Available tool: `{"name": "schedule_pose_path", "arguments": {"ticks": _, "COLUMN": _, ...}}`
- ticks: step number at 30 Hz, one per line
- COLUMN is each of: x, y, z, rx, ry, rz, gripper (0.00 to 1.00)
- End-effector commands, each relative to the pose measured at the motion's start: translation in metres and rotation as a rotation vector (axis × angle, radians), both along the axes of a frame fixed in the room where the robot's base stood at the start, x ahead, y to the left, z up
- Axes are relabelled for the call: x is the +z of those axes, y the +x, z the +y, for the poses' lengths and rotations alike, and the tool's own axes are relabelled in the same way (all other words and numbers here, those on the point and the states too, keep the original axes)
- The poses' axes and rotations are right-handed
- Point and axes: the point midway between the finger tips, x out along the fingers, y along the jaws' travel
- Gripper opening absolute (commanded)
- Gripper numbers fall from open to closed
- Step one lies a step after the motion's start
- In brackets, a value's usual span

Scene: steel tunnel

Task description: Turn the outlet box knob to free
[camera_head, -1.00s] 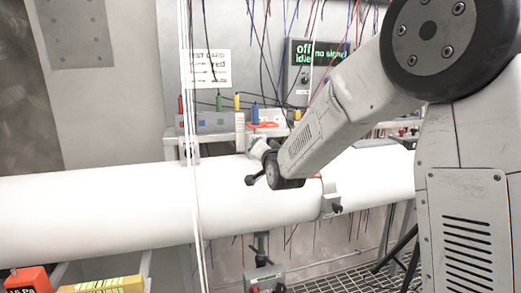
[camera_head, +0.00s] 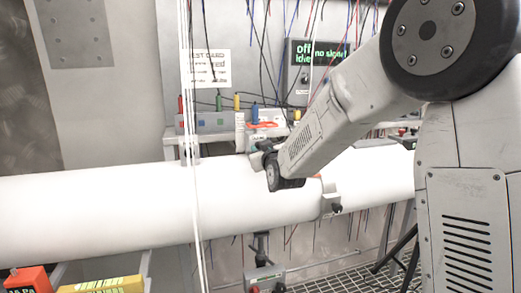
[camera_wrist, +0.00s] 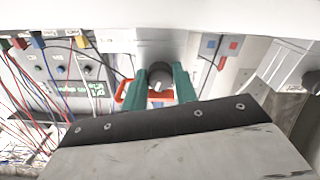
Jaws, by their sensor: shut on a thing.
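The knob (camera_wrist: 160,76) is round and dark with a pale mark on its face, in the middle of the wrist view. The two green fingers of my gripper (camera_wrist: 160,86) stand on either side of it and are shut on it. A red-orange piece (camera_wrist: 122,91) shows around the fingers. In the head view, a red-orange piece (camera_head: 262,125) shows on the grey fixture just beyond my wrist. There my wrist hides the knob and most of the gripper. The knob's setting cannot be read.
A large white pipe (camera_head: 110,205) crosses below my wrist. A display (camera_head: 318,54) behind reads "off", "idle" and "no signal". A grey box with coloured plugs (camera_head: 212,122) stands left of my gripper. Thin cables hang around. White vertical lines (camera_head: 195,215) pass in front of the pipe.

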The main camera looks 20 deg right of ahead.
Motion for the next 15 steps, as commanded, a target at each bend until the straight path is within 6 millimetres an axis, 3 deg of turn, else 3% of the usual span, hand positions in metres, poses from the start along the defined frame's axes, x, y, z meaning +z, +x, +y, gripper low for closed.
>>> {"name": "schedule_pose_path", "arguments": {"ticks": 15, "x": -0.0032, "y": -0.0008, "z": -0.0005, "rx": 0.001, "ry": -0.302, "rz": 0.008, "gripper": 0.06}}
